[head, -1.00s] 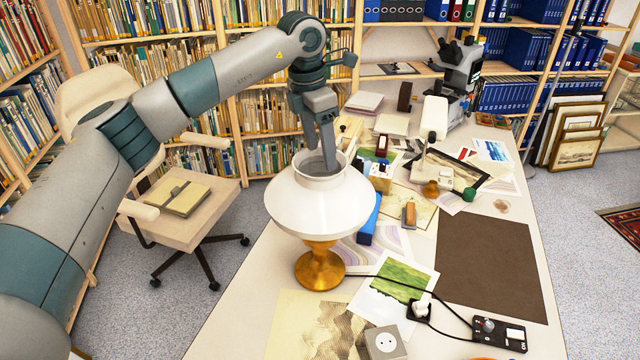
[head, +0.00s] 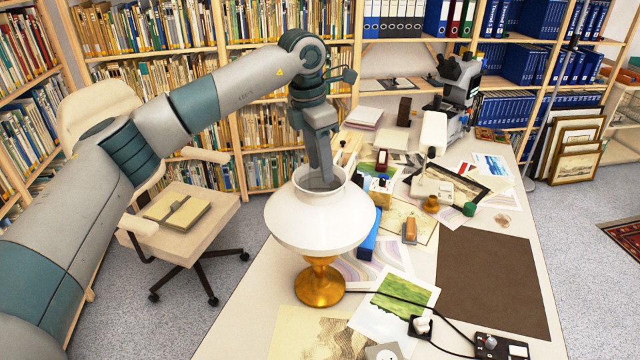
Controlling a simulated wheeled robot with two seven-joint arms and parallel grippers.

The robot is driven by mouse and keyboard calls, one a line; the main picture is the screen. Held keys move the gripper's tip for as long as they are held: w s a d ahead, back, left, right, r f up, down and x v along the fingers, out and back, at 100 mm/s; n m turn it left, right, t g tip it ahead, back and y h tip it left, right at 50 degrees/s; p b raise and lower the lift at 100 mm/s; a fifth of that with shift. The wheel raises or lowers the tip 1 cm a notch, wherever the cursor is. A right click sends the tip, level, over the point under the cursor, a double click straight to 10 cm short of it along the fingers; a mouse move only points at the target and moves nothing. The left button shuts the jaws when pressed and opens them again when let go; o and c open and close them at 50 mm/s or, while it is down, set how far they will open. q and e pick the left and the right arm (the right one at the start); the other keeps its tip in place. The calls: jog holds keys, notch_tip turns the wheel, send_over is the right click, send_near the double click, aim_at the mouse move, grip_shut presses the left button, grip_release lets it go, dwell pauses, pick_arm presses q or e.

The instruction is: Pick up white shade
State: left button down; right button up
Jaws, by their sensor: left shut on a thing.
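The white shade (head: 320,222) is a wide, rounded shade with an open collar at the top. It is at or just above the brass lamp base (head: 320,287), which stands on the table. I cannot tell whether the two touch. My left gripper (head: 322,178) reaches down from above into the shade's top opening and is shut on the shade. Its fingertips are partly hidden by the collar. My right gripper is not in view.
The table (head: 235,318) is crowded with papers. A blue box (head: 368,238) lies close right of the shade. A brown mat (head: 487,280) and a black cable lie farther right. A microscope (head: 460,75) stands at the back. A chair (head: 185,225) stands left.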

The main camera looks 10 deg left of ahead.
pick_arm(q)
jog(key=shift+r, duration=0.1)
